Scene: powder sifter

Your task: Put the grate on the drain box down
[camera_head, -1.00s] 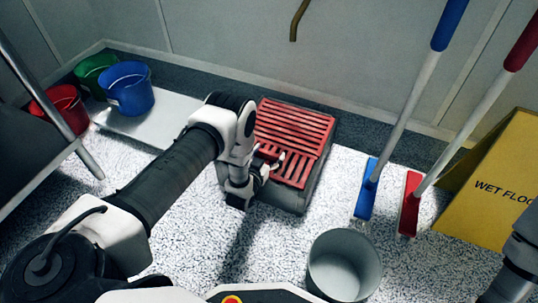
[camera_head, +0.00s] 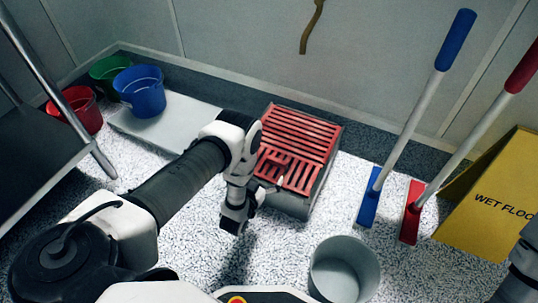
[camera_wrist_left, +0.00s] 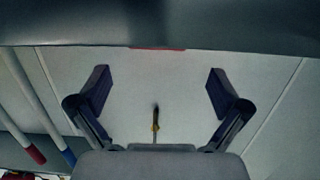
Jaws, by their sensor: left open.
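The red slatted grate (camera_head: 300,133) lies on top of the dark grey drain box (camera_head: 318,182), against the wall side of the floor. It looks flat there. Its lower left part is partly hidden by my left arm. A thin red edge of the grate (camera_wrist_left: 157,48) shows there. My right gripper is out of view.
A grey bucket (camera_head: 343,270) stands in front. A blue brush (camera_head: 369,208) and a red one (camera_head: 411,222) lean to the right, beside a yellow wet-floor sign (camera_head: 495,195). Blue (camera_head: 140,91), green (camera_head: 108,72) and red (camera_head: 78,108) buckets are at the left.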

